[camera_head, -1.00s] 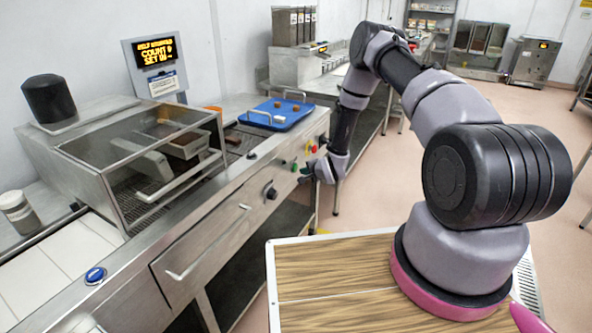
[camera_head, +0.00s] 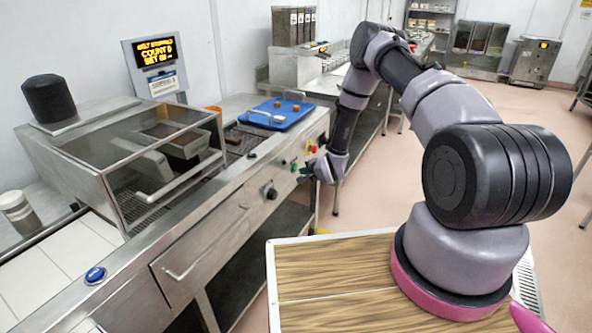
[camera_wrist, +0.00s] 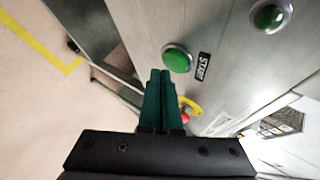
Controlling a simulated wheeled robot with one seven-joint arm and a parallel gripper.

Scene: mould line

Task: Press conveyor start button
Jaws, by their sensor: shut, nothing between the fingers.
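The green start button (camera_wrist: 177,59) is a domed button in a metal ring on the steel front panel, beside a black label reading "START". In the head view the green button (camera_head: 294,166) is small on the machine's front, just left of my gripper (camera_head: 303,172). In the wrist view my gripper (camera_wrist: 160,76) is shut and empty, its dark green fingers pointing at the panel. The fingertips appear just left of and below the button. I cannot tell whether they touch it.
A second green round light or button (camera_wrist: 269,16) is on the panel. A red button on a yellow plate (camera_wrist: 190,108) lies partly behind the fingers. A blue tray (camera_head: 283,118) sits on the machine top. The display (camera_head: 155,50) reads "BELT STOPPED". Open floor lies right of the machine.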

